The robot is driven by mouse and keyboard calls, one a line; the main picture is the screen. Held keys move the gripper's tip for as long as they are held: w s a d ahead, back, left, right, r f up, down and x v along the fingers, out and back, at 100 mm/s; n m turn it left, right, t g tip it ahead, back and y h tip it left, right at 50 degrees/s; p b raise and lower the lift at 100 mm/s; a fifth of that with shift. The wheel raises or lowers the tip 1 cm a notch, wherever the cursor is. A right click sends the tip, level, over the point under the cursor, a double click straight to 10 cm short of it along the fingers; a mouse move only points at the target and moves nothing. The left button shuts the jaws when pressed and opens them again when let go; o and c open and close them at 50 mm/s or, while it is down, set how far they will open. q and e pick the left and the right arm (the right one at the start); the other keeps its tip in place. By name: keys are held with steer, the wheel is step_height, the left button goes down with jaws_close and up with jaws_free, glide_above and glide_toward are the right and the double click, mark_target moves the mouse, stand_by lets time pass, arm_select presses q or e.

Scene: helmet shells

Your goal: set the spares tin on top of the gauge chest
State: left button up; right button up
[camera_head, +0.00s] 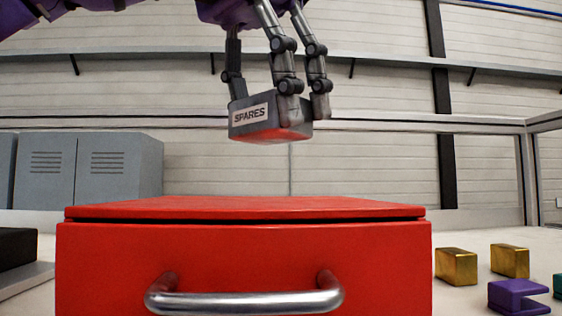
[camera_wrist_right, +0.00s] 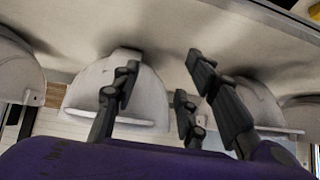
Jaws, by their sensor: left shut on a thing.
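The spares tin (camera_head: 252,116), a small grey box with a white "SPARES" label, is in the head view. My left gripper (camera_head: 275,97) is shut on it from above. The tin hangs over the red gauge chest (camera_head: 110,262), with a clear gap between its underside and the chest top. The chest has a silver bar handle on its front, and its flat top is bare. In the right wrist view my right gripper (camera_wrist_right: 160,80) has its dark fingers spread, with nothing between them.
Brass blocks (camera_head: 457,266) and a purple notched piece (camera_head: 517,296) lie on the table right of the chest. A grey cabinet (camera_head: 118,165) stands behind at left. In the right wrist view, pale helmet shells (camera_wrist_right: 148,98) stand beyond my right fingers.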

mark_target(275, 142)
arm_select(q)
steer(key=shift+w+d+f, duration=0.2)
steer(key=shift+w+f, duration=0.1)
steer(key=shift+f, duration=0.25)
steer(key=shift+w+d+f, duration=0.15)
steer(key=shift+w+f, duration=0.15)
steer(key=shift+f, duration=0.25)
steer(key=x, duration=0.3)
steer(key=shift+w+f, duration=0.1)
steer(key=shift+a+f, duration=0.15)
steer(key=shift+f, duration=0.25)
steer(key=o, duration=1.2)
steer(key=shift+f, duration=0.15)
steer(key=shift+c, duration=0.2)
